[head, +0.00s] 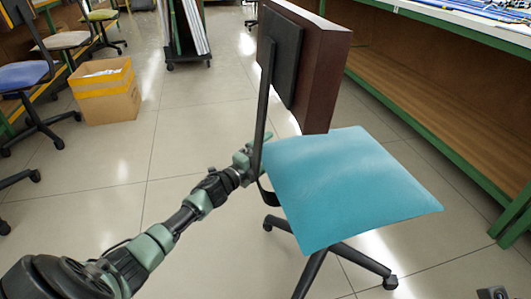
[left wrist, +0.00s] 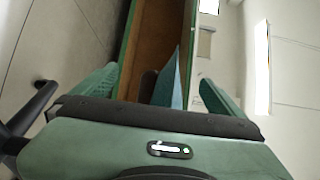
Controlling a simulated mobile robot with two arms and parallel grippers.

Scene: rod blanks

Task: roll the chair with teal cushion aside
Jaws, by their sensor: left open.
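The chair with the teal cushion (head: 345,185) stands right of centre in the head view. Its dark brown backrest (head: 322,75) rises on a black upright bar (head: 262,110) at the seat's left rear. Its black wheeled legs (head: 355,258) show below the seat. My left gripper (head: 257,150) reaches in from the left, beside the upright bar at seat height. The bar partly hides it; I cannot tell whether they touch. In the left wrist view the two green fingers are apart, with a slice of the teal cushion (left wrist: 168,85) between them.
A green-framed workbench (head: 450,100) runs along the right. A cardboard box (head: 105,92) and other wheeled chairs (head: 25,75) stand at the left. A wheeled rack of panels (head: 187,35) stands at the back. The tiled floor between is open.

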